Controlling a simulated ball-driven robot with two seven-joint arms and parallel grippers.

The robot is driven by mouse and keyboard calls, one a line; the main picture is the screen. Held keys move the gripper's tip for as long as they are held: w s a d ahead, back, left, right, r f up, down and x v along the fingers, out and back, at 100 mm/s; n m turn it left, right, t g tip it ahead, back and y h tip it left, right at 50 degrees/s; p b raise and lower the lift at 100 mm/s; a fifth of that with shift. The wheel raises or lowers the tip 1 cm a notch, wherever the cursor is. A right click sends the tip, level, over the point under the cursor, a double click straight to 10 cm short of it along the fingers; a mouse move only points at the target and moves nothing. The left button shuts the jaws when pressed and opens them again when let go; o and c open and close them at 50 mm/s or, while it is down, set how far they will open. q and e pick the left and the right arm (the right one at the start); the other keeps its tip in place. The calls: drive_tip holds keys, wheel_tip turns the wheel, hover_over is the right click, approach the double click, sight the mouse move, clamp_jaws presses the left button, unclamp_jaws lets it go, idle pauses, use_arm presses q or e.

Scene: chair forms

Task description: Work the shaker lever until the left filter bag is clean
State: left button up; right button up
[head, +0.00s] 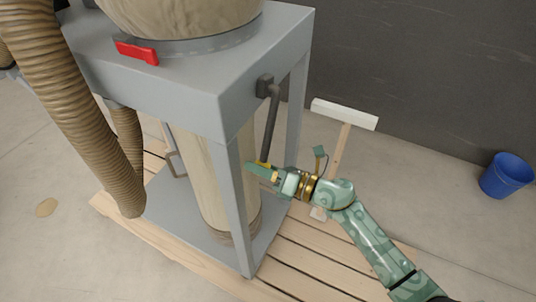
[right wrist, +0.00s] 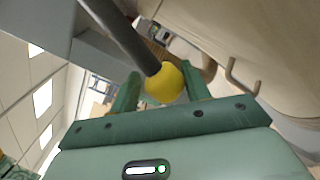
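The shaker lever (head: 270,120) is a dark bar hanging from a pivot on the right side of the grey dust-collector frame. It ends in a yellow knob (right wrist: 165,84), which is mostly hidden by my gripper in the head view. My right gripper (head: 260,170) is at the lever's lower end. In the right wrist view its green fingers stand on either side of the knob, with a slim gap visible on the left; firm contact does not show. A beige filter bag (head: 175,14) sits on top of the frame, cut off by the picture's edge. My left gripper is out of view.
A pale lower bag (head: 205,180) stands inside the frame legs (head: 300,85). A ribbed hose (head: 75,100) runs down the left. A red latch (head: 136,52) is on the upper band. Wooden slats (head: 310,255) lie below. A blue bucket (head: 507,176) stands far right.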

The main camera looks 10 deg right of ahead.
drive_tip(key=shift+s+a+r, duration=0.25)
drive_tip(key=shift+s+r, duration=0.05)
drive_tip(key=shift+f, duration=0.15)
